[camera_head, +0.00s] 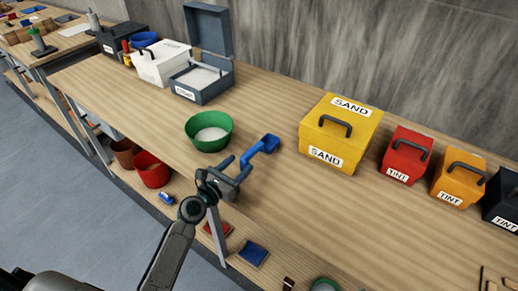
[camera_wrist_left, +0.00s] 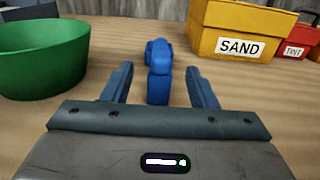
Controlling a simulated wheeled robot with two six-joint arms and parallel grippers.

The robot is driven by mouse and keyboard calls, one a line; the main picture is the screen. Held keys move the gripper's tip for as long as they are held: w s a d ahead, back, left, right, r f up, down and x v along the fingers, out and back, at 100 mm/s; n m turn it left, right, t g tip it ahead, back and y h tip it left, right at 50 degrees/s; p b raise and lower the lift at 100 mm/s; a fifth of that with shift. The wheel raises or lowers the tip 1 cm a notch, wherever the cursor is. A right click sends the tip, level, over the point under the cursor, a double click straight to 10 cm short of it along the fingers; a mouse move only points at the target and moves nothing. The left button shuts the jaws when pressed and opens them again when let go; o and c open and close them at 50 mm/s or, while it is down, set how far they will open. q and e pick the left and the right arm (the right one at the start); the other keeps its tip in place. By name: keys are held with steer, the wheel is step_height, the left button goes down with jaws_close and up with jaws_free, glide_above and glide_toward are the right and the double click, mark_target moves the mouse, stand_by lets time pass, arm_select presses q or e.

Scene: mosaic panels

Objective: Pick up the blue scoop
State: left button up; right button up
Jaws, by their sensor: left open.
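The blue scoop (camera_head: 262,149) lies on the wooden table, right of the green bowl and left of the yellow sand box. My left gripper (camera_head: 236,171) is low over the table at the scoop's near end. In the left wrist view the scoop (camera_wrist_left: 159,75) shows end-on, and its near end lies between the two open fingers of the gripper (camera_wrist_left: 160,88). A gap shows on each side of it. The far part of the scoop is partly hidden behind the near end in that view. My right gripper is not in view.
A green bowl (camera_head: 208,132) with pale contents stands close to the left. A yellow SAND box (camera_head: 340,132) stands to the right, with red (camera_head: 404,155) and orange (camera_head: 459,179) TINT boxes beyond. An open grey box (camera_head: 202,88) stands at the back. Bare table lies behind the scoop.

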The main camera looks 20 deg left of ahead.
mark_target(251, 154)
arm_select(q)
steer(key=shift+x, duration=0.8)
steer(key=x, duration=0.4)
steer(key=shift+w+d+f+p, duration=0.15)
steer(key=shift+w+p, duration=0.05)
steer(key=shift+p, duration=0.15)
steer(key=shift+w+d+f, duration=0.1)
steer(key=shift+w+d, duration=0.05)
steer(key=shift+w, duration=0.35)
steer(key=shift+s, duration=0.1)
steer(key=shift+c, duration=1.3)
steer(key=c, duration=0.8)
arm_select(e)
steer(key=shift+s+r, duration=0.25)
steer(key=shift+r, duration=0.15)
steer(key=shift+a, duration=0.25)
